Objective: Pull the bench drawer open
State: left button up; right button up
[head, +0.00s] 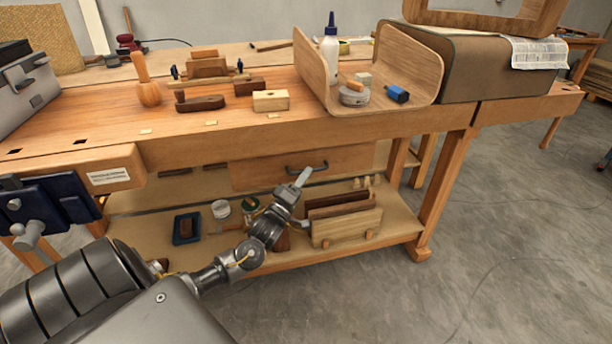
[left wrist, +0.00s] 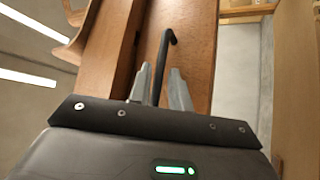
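The bench drawer (head: 262,172) is a plain wooden front under the workbench top. Its dark bar handle (head: 322,167) shows near the middle of that front. The drawer front looks closed, roughly in line with the bench frame. My left gripper (head: 301,178) is at the handle, partly covering its left part. In the left wrist view, the handle (left wrist: 166,50) runs between the two grey fingers of my left gripper (left wrist: 160,78). The fingers are apart, with a small gap seen on each side of the bar. My right gripper is not in view.
The workbench top (head: 215,125) holds a mallet, planes, wood blocks and a bent wooden form (head: 420,60). A lower shelf (head: 385,225) below the drawer carries a wooden rack (head: 345,228) and a blue tray (head: 186,228). A blue vise (head: 45,205) is at left. Floor at right is clear.

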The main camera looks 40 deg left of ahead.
pick_arm(q)
jog(key=shift+w+r, duration=0.25)
jog(key=shift+w, duration=0.3)
grip_shut()
